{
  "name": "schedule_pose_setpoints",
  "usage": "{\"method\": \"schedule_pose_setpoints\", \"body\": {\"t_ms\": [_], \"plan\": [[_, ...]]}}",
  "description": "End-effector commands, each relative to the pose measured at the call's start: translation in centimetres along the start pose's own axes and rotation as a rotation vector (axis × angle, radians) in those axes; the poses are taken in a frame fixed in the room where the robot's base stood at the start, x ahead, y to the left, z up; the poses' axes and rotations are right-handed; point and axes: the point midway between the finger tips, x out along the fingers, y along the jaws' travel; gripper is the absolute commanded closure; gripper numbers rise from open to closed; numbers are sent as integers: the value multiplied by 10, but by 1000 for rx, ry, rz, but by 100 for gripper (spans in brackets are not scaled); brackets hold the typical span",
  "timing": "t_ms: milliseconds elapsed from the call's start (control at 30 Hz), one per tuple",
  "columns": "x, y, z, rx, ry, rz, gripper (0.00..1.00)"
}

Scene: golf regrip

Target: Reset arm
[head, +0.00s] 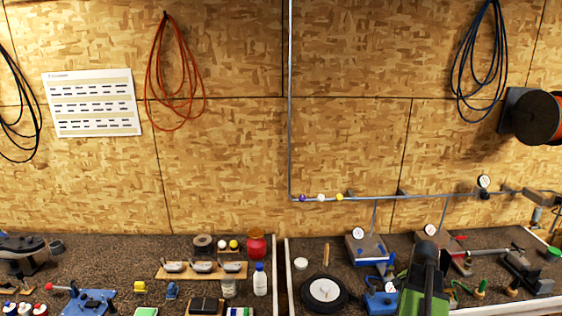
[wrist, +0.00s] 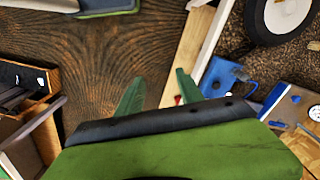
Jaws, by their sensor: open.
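My gripper (wrist: 160,88) shows at the bottom of the wrist view as a green body with a dark front edge and two green fingers. The fingers stand well apart and nothing is between them. Behind them are dark wood grain and the edge of a pale wooden board. My green and black arm (head: 425,283) rises at the lower right of the head view, in front of the right bench. The fingertips cannot be made out in the head view.
The benches are crowded. A black wheel (head: 324,291), a blue device (head: 380,300) and gauge stands (head: 370,247) are near my arm. A red jar (head: 256,244) and white bottle (head: 260,279) stand left. A narrow gap parts the benches.

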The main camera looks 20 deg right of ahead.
Motion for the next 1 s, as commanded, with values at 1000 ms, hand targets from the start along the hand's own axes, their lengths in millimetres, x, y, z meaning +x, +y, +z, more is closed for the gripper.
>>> {"method": "schedule_pose_setpoints", "body": {"t_ms": [1000], "plan": [[145,-208,412,-1395,1,0,56]]}}
